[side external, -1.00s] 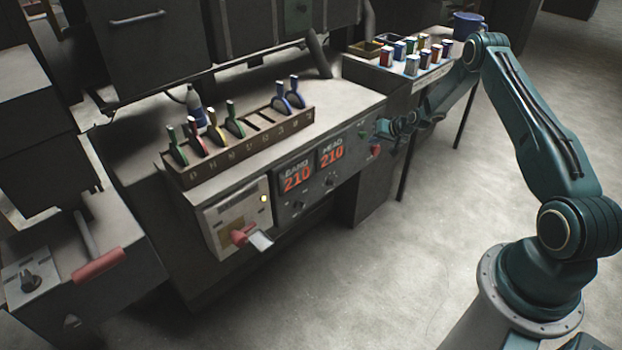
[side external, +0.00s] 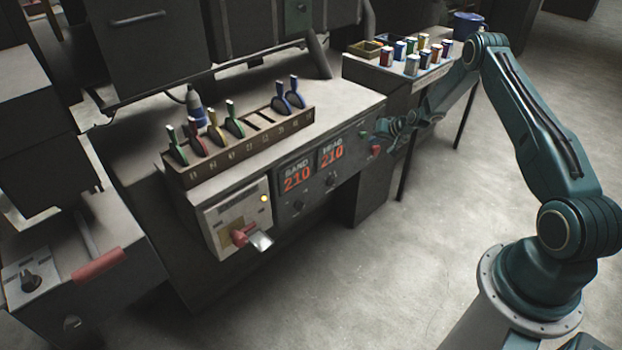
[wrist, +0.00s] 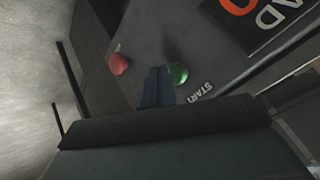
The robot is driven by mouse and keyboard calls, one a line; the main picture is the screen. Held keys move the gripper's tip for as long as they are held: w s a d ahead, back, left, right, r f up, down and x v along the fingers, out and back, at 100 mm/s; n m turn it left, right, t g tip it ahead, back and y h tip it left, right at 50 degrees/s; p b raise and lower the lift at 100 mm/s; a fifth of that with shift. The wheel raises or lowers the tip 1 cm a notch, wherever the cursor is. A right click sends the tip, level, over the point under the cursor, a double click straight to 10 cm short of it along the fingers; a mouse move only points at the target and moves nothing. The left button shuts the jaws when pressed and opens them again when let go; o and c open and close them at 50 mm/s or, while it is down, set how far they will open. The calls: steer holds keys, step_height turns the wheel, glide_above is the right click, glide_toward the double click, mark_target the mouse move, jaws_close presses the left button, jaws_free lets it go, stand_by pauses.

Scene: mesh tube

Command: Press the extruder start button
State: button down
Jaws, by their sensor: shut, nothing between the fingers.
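The green start button (side external: 363,134) is on the right end of the machine's front panel. It also shows in the wrist view (wrist: 179,73), beside a label of which "STAR" can be read. My gripper (side external: 381,127) is at the panel's right end, near the button. In the wrist view, its shut, empty fingers (wrist: 158,76) are just left of the green button and overlap its edge in the picture. I cannot tell whether they touch it.
A red button (side external: 375,150) is below the green one, and left of my fingers in the wrist view (wrist: 119,64). Two red "210" displays (side external: 331,152) are left of the buttons. The floor in front is clear.

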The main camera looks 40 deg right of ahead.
steer(key=shift+w, duration=1.25)
stand_by(1.7)
steer(key=shift+s, duration=1.25)
steer(key=shift+s, duration=0.15)
steer(key=shift+s, duration=2.4)
steer(key=shift+r, duration=0.15)
